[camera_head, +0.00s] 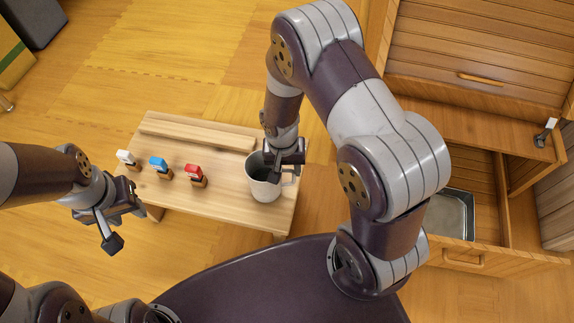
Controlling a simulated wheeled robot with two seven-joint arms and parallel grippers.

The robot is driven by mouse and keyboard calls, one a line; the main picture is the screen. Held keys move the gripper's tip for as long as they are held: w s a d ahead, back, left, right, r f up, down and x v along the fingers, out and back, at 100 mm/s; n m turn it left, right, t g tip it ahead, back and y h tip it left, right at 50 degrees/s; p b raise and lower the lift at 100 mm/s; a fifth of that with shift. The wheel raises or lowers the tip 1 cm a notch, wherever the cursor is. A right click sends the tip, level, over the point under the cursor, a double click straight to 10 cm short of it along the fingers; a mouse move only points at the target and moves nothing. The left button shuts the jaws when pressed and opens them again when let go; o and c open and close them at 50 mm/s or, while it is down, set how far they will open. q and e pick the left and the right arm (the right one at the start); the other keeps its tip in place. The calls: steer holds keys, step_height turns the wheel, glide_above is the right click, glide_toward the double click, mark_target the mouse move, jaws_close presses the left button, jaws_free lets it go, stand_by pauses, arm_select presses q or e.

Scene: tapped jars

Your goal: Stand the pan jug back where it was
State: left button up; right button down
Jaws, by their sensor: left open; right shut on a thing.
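The jug (263,188) is a light grey mug-like vessel with a handle on its right side. It is upright at the right end of the low wooden table (225,202). My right gripper (274,172) reaches down from above and is shut on the jug at its rim. I cannot tell whether the jug's base touches the table. My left gripper (112,228) is open and empty, off the table's left front corner.
White (125,157), blue (158,163) and red (194,172) tap-like pieces on wooden blocks stand left of the jug. A wooden bar (195,132) lies along the table's back. An open drawer at right holds a metal pan (452,212). Cabinets stand behind it.

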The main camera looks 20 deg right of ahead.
steer(key=shift+r, duration=0.1)
steer(key=shift+f+b, duration=0.4)
steer(key=shift+f, duration=0.3)
stand_by(0.9)
steer(key=shift+c, duration=2.4)
jaws_free()
steer(key=shift+w+a+r+p, duration=0.1)
steer(key=shift+a+r+p, duration=0.05)
steer(key=shift+r+p, duration=1.85)
steer(key=shift+w+a+r+p, duration=0.1)
steer(key=shift+a+r+p, duration=0.05)
steer(key=shift+r+p, duration=1.8)
steer(key=shift+r, duration=0.1)
